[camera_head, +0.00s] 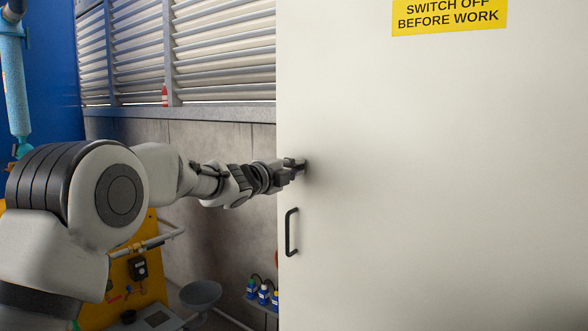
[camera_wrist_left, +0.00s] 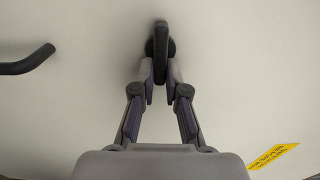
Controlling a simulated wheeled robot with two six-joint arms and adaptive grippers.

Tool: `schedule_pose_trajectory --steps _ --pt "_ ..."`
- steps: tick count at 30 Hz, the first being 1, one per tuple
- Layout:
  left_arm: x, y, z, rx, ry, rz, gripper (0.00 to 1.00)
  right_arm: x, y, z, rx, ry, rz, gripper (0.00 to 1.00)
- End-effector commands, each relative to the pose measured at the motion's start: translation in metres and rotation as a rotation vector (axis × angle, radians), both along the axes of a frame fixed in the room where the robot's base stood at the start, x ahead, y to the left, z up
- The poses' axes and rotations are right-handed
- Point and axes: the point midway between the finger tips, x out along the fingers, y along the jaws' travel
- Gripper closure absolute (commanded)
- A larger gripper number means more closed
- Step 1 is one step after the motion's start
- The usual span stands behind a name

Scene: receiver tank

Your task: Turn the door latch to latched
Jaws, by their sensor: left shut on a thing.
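The pale door (camera_head: 430,200) fills the right half of the head view and is closed as far as I can see. My left gripper (camera_head: 297,166) reaches its left edge, above the door handle. In the left wrist view, the dark door latch (camera_wrist_left: 161,44) stands out from the pale surface, its bar running up and down the picture. My left gripper's fingers (camera_wrist_left: 160,76) are closed on its near end. In the head view the fingers mostly hide the latch. My right gripper is not in view.
A black pull handle (camera_head: 289,232) sits on the door below the latch; it also shows in the left wrist view (camera_wrist_left: 27,62). A yellow sign (camera_head: 449,15) is high on the door. Small blue bottles (camera_head: 263,295) and a grey bowl (camera_head: 200,294) stand low to the left.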

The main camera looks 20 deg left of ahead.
Motion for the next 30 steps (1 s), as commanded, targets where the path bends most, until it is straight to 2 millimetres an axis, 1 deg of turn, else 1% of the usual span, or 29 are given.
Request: schedule_pose_trajectory --steps 1,3,18,21,23,26,30 --pt "0.000 0.000 0.007 -0.002 -0.011 0.000 0.84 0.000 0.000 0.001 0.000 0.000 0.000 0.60" --pt "0.000 0.000 0.007 -0.002 -0.011 0.000 0.62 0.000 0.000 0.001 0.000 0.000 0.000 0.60" --pt "0.000 0.000 0.001 -0.001 -0.003 0.000 0.62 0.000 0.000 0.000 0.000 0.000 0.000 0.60" --pt "-0.003 0.001 0.002 -0.001 -0.003 0.000 0.62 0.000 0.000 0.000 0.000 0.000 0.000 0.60" --pt "-0.008 0.004 0.002 -0.004 -0.002 0.000 0.62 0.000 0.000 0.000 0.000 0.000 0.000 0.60" --pt "-0.025 0.010 0.002 -0.004 -0.001 0.001 0.62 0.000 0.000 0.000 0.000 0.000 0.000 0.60" --pt "-0.060 0.022 0.002 -0.006 -0.001 0.001 0.62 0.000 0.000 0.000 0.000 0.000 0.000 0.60"
